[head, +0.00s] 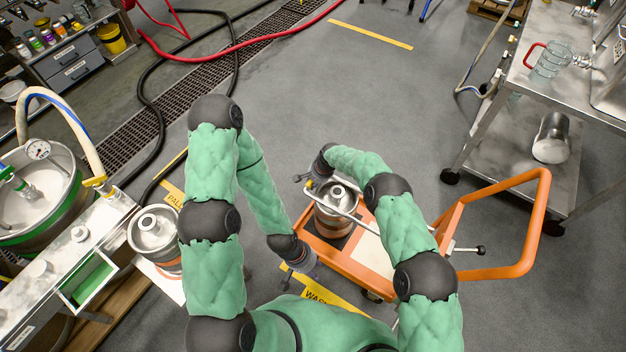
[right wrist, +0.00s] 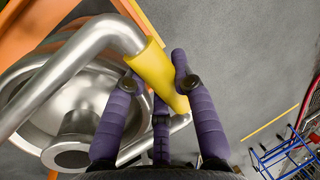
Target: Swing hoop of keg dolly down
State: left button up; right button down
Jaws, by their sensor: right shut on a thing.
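The orange keg dolly (head: 310,241) stands on the floor at centre right, with a steel keg (head: 336,222) upright on its deck. The dolly's hoop (head: 326,203) is a bent steel tube at the keg's top; my right arm hides part of it. In the right wrist view the hoop (right wrist: 72,62) passes over the keg top and carries a yellow grip (right wrist: 153,68). My right gripper (right wrist: 160,80) has its purple fingers around this grip and is shut on it. My left gripper (head: 290,277) hangs low, left of the dolly's near edge; its fingers are too small to read.
The dolly's orange handle (head: 541,225) reaches out to the right, near a steel table (head: 480,150) on wheels. Another keg (head: 155,232) stands at left beside a steel bench (head: 75,265). Hoses lie on the floor behind. The floor beyond the dolly is clear.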

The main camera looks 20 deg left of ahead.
jog(key=shift+d+f, duration=0.1)
jog(key=shift+f, duration=0.15)
jog(key=c, duration=1)
grip_release()
jog(key=shift+r, duration=0.1)
jog(key=shift+d+r, duration=0.1)
jog(key=shift+r, duration=0.35)
jog(key=v, duration=1.1)
jog(key=shift+s, duration=0.1)
jog(key=shift+f, duration=0.1)
